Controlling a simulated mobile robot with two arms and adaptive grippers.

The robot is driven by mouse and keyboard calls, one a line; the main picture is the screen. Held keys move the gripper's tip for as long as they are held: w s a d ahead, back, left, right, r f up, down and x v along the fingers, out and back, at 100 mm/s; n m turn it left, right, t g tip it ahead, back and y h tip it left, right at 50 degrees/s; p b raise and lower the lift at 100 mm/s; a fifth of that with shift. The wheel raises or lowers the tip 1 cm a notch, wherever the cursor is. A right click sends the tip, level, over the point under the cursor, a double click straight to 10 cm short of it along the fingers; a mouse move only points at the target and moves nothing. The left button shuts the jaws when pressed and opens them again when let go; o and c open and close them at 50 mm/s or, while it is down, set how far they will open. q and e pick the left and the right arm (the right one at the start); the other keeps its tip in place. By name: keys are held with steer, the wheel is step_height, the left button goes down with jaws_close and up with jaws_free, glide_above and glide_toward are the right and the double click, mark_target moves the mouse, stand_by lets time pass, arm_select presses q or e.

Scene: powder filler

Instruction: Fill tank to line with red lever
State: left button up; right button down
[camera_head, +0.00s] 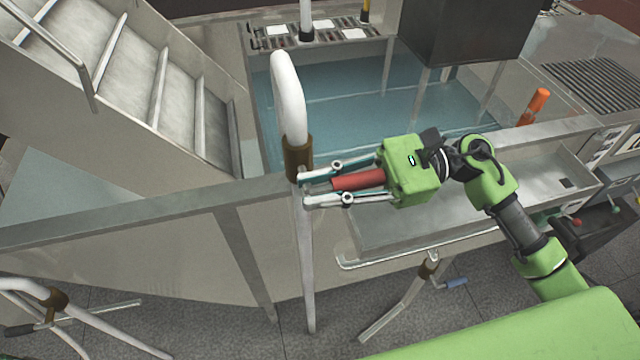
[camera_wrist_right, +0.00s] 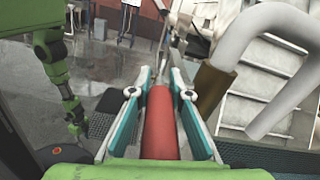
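The tank (camera_head: 255,110) holds bluish water, with a pale line (camera_head: 390,95) across it. The red lever (camera_head: 358,181) lies between the fingers of my right gripper (camera_head: 304,190), at the tank's front rim. In the right wrist view the red lever (camera_wrist_right: 159,125) runs along between both pads, which look closed on its sides. The fingertips reach beside the white pipe (camera_head: 290,95) with a brown collar (camera_head: 298,158); how the lever joins it is hidden. My left arm (camera_wrist_right: 55,65) hangs at the left of the wrist view; its gripper is too small to read.
An orange-red handle (camera_head: 535,105) stands at the tank's right side. A shallow metal trough (camera_head: 400,237) runs along the front. A dark box (camera_head: 465,30) stands over the tank's back. Metal stairs (camera_head: 130,70) rise at the left.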

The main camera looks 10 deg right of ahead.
steer(key=shift+r+h+b, duration=0.15)
steer(key=shift+h+b, duration=0.45)
steer(key=shift+h, duration=0.8)
steer(key=c, duration=1.8)
jaws_free()
steer(key=shift+c, duration=0.2)
steer(key=v, duration=1.2)
